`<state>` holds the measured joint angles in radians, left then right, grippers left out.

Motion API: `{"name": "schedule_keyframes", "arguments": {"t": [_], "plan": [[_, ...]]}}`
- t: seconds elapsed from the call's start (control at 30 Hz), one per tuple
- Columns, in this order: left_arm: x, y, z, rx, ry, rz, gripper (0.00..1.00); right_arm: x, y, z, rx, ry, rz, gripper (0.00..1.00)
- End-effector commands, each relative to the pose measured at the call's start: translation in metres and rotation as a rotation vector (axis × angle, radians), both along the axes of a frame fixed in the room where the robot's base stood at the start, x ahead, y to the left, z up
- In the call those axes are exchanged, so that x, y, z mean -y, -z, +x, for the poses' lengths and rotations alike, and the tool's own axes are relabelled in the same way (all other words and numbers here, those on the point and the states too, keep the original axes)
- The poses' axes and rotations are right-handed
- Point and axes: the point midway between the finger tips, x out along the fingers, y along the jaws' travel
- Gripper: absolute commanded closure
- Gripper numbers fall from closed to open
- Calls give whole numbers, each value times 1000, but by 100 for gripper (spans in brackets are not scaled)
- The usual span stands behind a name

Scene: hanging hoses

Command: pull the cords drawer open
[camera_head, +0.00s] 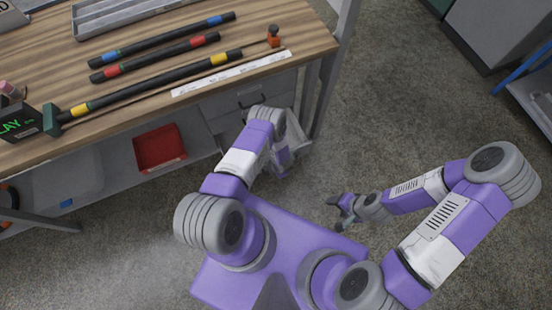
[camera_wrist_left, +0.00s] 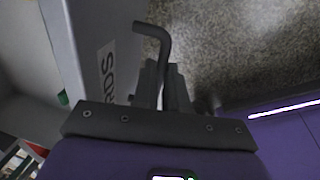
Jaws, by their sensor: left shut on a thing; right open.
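In the head view my left arm reaches down beside the right end of the workbench and hides most of the drawer. How far the drawer stands open is unclear. My right gripper (camera_head: 338,208) is open and empty over the floor, away from the bench.
The wooden workbench (camera_head: 305,40) carries several banded hoses and a white strip. Another drawer handle (camera_head: 250,98) shows under the top. A red bin (camera_head: 160,148) sits on the lower shelf. Bare floor (camera_head: 400,110) lies right of the bench; a grey cabinet (camera_head: 500,30) stands beyond.

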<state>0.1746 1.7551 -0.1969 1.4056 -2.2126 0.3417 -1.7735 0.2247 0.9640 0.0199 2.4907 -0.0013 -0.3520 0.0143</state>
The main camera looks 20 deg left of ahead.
Motion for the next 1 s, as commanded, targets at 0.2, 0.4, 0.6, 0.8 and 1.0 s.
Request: {"name": "schedule_keyframes", "arguments": {"t": [0.2,0.4,0.6,0.8,1.0], "plan": [[-1,0,1,2,-1,2,80,0,1,0,0,0,0,39],[-1,0,1,2,-1,2,62,0,1,0,-1,0,0,39],[-1,-1,1,2,0,2,62,0,0,0,-1,0,0,39],[2,-27,-1,3,0,2,62,0,-15,0,-1,0,0,39],[7,-60,-5,2,1,3,62,0,-30,0,0,0,0,39]]}}
